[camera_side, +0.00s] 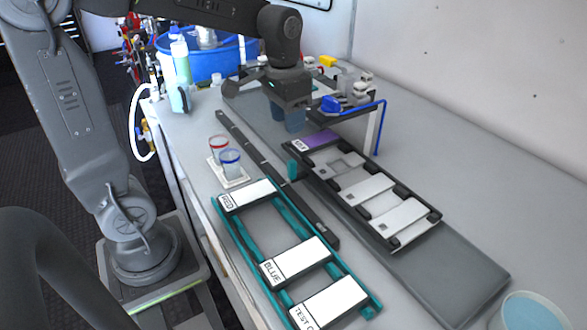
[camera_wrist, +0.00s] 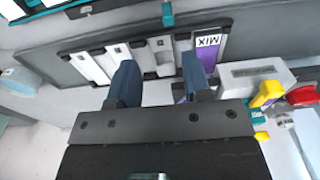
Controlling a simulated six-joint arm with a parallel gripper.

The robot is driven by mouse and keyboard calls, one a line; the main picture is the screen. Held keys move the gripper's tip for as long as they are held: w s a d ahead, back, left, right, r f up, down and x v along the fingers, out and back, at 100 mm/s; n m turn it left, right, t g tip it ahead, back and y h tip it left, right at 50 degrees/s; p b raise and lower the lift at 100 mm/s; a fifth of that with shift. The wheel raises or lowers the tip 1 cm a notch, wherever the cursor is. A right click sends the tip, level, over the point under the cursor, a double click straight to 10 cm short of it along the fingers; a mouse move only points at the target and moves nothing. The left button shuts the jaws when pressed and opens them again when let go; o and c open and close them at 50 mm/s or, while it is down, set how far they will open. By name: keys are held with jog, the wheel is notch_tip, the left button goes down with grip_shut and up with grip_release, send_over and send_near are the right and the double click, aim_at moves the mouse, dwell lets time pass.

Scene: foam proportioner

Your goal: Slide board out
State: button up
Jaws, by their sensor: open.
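The board (camera_side: 350,208) is a dark frame holding several pale plates and a purple MIX plate (camera_side: 318,139) at its far end. It lies on a long dark grey base (camera_side: 455,278), partly under a grey bridge-like stand. My gripper (camera_side: 287,120) is above the table near the MIX end, fingers pointing down, apart and empty. In the wrist view my gripper (camera_wrist: 160,82) shows both blue-grey fingers spread, overlapping the board (camera_wrist: 75,70) in the picture. The MIX label (camera_wrist: 208,41) is beside the right finger. I cannot tell whether the fingers touch the board.
A teal rack (camera_side: 235,235) with RED, BLUE and TEST plates lies in front. Two cups (camera_side: 230,162) stand on a white coaster beside a dark rail (camera_side: 250,150). The stand carries a blue valve (camera_side: 331,104) and tubing. A pale bowl (camera_side: 530,312) sits at lower right.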

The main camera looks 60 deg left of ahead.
aim_at(292, 161)
jog(key=shift+g, duration=0.4)
jog(key=f, duration=0.5)
jog(key=w+a+f, duration=0.1)
jog(key=f, duration=0.9)
jog(key=shift+w+a, duration=0.15)
jog(key=shift+w, duration=0.25)
jog(key=shift+c, duration=0.4)
grip_shut()
